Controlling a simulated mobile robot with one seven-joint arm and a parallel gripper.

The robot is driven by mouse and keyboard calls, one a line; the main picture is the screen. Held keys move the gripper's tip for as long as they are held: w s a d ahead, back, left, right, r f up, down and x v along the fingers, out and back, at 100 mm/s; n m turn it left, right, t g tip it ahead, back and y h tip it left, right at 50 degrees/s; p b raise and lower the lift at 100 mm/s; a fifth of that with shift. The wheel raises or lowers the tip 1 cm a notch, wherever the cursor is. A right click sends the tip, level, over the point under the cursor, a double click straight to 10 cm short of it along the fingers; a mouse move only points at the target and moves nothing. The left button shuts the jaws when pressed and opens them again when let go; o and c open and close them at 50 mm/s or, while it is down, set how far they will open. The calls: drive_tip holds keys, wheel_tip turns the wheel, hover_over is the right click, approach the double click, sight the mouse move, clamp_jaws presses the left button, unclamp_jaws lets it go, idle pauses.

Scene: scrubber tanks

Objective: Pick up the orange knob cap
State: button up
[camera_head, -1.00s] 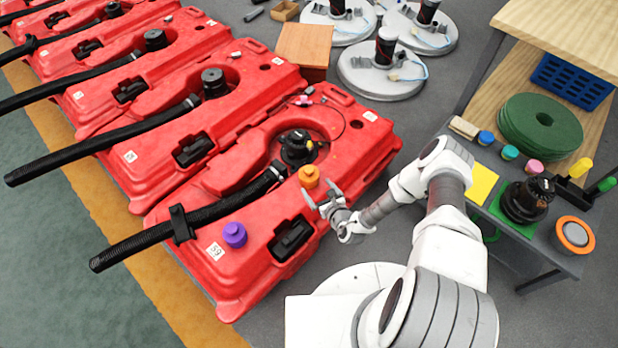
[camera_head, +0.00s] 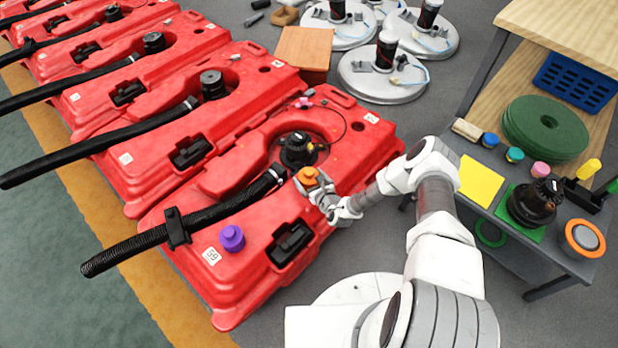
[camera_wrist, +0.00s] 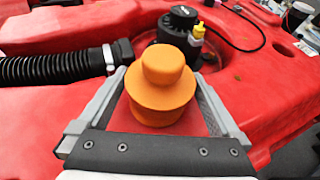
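The orange knob cap (camera_head: 308,176) is on the near red tank (camera_head: 345,150), next to the black fitting (camera_head: 297,150). In the wrist view the orange cap (camera_wrist: 161,80) stands upright in the middle, with a wide base and a narrower round top. My gripper (camera_head: 312,182) is at the cap, its fingers on either side of it. In the wrist view my gripper (camera_wrist: 160,95) looks open, with gaps between the cap and both fingers. The cap's underside is hidden.
A purple knob (camera_head: 232,238) and a black handle (camera_head: 290,242) are on the same tank. A black ribbed hose (camera_head: 130,250) crosses it to the fitting, which has a yellow part (camera_wrist: 198,32). A side table (camera_head: 540,255) with small items stands at the right.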

drive_tip(key=c, duration=1.2)
drive_tip(key=shift+r, duration=0.1)
drive_tip(key=shift+c, duration=0.2)
